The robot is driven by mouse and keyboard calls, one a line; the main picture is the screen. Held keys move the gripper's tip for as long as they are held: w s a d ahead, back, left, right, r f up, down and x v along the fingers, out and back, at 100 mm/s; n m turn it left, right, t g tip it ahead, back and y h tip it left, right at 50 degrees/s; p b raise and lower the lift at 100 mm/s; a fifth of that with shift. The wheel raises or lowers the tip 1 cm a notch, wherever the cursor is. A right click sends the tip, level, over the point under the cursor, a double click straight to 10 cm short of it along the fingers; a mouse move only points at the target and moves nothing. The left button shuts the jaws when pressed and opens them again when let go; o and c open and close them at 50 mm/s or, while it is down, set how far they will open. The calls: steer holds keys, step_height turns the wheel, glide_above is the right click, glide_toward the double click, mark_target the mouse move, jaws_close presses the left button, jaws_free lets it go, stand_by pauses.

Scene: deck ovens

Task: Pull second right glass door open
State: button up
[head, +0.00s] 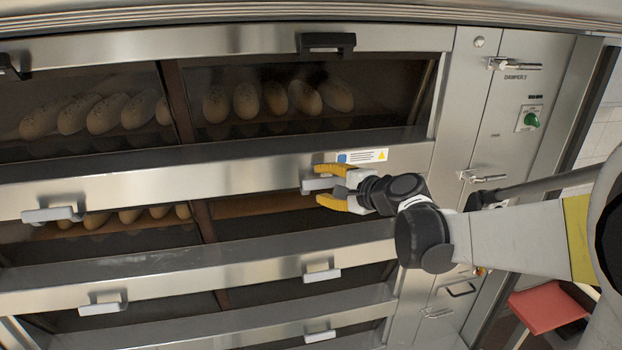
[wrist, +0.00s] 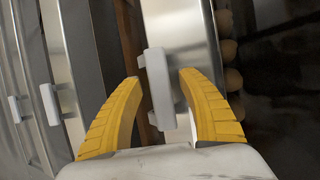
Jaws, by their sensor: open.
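The second right glass door (head: 262,222) is the dark pane below a steel strip in the head view, and it looks shut. Its pale grey bar handle (head: 313,184) sits on that strip and also shows in the wrist view (wrist: 159,92). My gripper (head: 320,185) is at this handle with its yellow fingers apart, one above and one below it in the head view. In the wrist view the handle lies between the open fingers (wrist: 160,79), with a gap visible on each side. The fingers partly hide the handle's right end in the head view.
The upper right door (head: 300,95), with a black handle (head: 327,42), shows several loaves behind glass. More grey handles sit below (head: 322,272) and at left (head: 52,214). A control panel with a green knob (head: 531,119) and a red seat (head: 545,309) are at right.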

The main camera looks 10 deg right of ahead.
steer(key=shift+s, duration=0.1)
jaws_close()
steer(key=shift+f+b, duration=0.2)
steer(key=shift+b, duration=0.5)
step_height(320, 180, down, 5)
steer(key=n+t+y+b, duration=0.1)
steer(key=t+b, duration=0.1)
steer(key=b, duration=0.5)
steer(key=n+t+y+b, duration=0.2)
steer(key=t+b, duration=0.1)
steer(key=b, duration=0.4)
steer(key=n+t+y+b, duration=0.1)
steer(key=t+b, duration=0.2)
steer(key=b, duration=0.4)
steer(key=shift+s+f+n+y, duration=0.1)
steer(key=shift+f+n+y, duration=0.05)
steer(key=shift+n+y, duration=0.15)
